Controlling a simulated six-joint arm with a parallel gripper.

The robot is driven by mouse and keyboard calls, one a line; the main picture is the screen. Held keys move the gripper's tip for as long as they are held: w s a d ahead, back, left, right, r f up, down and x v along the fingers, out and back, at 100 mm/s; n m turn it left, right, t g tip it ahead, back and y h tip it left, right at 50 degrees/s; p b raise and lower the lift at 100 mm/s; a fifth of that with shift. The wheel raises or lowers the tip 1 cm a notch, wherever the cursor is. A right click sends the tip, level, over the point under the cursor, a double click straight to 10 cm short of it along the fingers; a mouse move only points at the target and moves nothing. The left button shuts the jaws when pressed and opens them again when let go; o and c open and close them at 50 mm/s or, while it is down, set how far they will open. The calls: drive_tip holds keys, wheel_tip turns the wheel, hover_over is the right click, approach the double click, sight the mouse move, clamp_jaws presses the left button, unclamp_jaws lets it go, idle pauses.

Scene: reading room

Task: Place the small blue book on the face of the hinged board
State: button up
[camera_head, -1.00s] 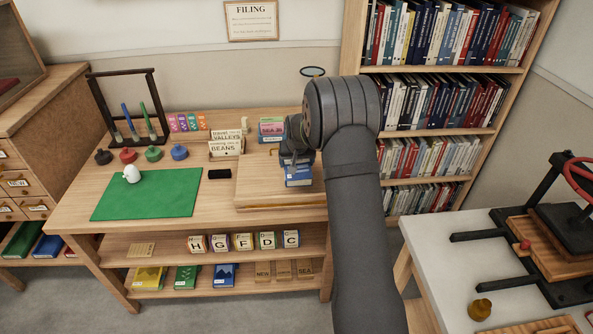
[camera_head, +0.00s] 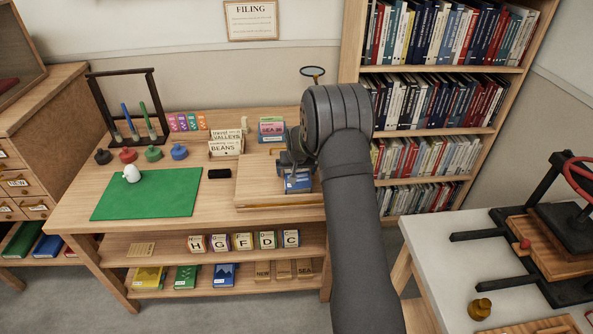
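The small blue book (camera_head: 298,184) is on or just above the front part of the hinged board (camera_head: 256,184), a pale wooden panel at the right end of the table. My gripper (camera_head: 296,168) is directly over the book, its fingers pointing down at it. My arm hides part of the gripper and the right side of the board. I cannot tell whether the fingers grip the book or whether the book touches the board.
Stacked books (camera_head: 271,130) stand behind the board. Word cards (camera_head: 226,142) and a black block (camera_head: 219,173) are to its left, with a green mat (camera_head: 148,194) further left. A full bookcase (camera_head: 440,95) rises behind my arm.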

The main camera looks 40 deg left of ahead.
sight(298, 181)
drive_tip(key=v, duration=1.2)
drive_tip(key=shift+r, duration=0.15)
drive_tip(key=x, duration=1.2)
drive_tip(key=shift+r, duration=1.1)
drive_tip(key=shift+f, duration=0.15)
